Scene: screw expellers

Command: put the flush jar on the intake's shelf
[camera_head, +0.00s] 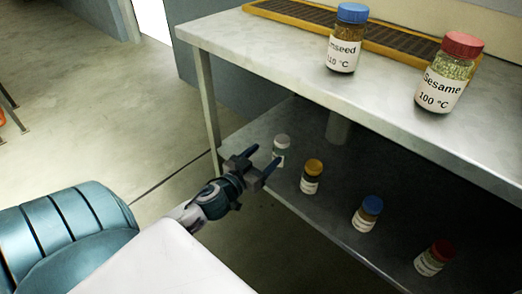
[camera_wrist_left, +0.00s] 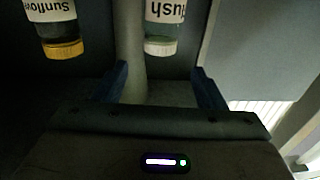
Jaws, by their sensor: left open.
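The flush jar (camera_head: 281,146), a small jar with a whitish cap and pale label, stands at the left end of the lower shelf (camera_head: 330,205). In the left wrist view the flush jar (camera_wrist_left: 163,30) appears upside down, with "lush" readable on its label, ahead of the gap between the fingers. My left gripper (camera_head: 262,160) is open and empty, its fingers pointing toward the jar and just short of it. In the wrist view the blue fingertips (camera_wrist_left: 160,85) stand wide apart. My right gripper is out of view. I cannot tell which surface is the intake's shelf.
An orange-capped sunflower jar (camera_head: 312,177) stands right of the flush jar, also in the wrist view (camera_wrist_left: 55,25). Blue-capped (camera_head: 367,214) and red-capped (camera_head: 435,258) jars follow. The upper shelf (camera_head: 270,50) holds a linseed jar (camera_head: 346,40), a sesame jar (camera_head: 447,75) and a tray (camera_head: 395,38).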

